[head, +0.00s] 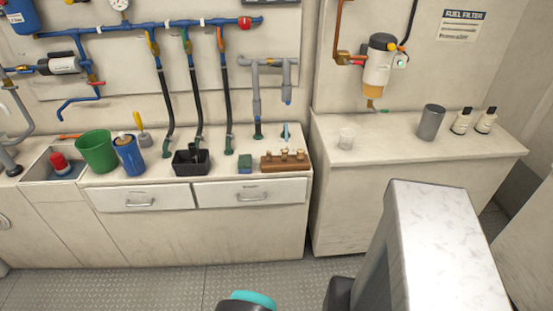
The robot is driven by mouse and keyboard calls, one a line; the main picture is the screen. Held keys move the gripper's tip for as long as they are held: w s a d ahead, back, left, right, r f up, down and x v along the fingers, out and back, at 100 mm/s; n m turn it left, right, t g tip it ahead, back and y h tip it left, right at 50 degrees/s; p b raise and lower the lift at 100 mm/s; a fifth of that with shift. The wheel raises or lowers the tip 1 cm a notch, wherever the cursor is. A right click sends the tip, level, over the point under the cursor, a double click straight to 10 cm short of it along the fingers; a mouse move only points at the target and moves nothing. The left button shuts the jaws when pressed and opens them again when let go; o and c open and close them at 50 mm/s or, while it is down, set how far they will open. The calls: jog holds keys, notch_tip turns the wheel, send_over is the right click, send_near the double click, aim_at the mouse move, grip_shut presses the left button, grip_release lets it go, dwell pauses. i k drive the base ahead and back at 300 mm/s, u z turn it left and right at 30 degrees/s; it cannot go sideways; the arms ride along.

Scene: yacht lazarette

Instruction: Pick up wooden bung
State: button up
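Several small tan wooden bungs (284,154) stand upright in a row in a brown wooden block (285,166). The block sits near the front edge of the left counter, at its right end. Which of them is the wooden bung of the task I cannot tell. My gripper is not in view; only parts of my arm show at the bottom and lower right, well in front of the counters.
A small green-and-blue block (245,163) and a black tray (191,162) stand left of the bungs. Black hoses hang down to the counter behind. A green bucket (96,151) and blue container (130,155) stand farther left. The right counter holds a grey cylinder (431,123) and bottles.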

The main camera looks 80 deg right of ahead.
aim_at(285, 153)
jog(key=u, duration=0.15)
jog(key=k, duration=0.85)
jog(key=z, duration=0.3)
jog(key=i, duration=0.5)
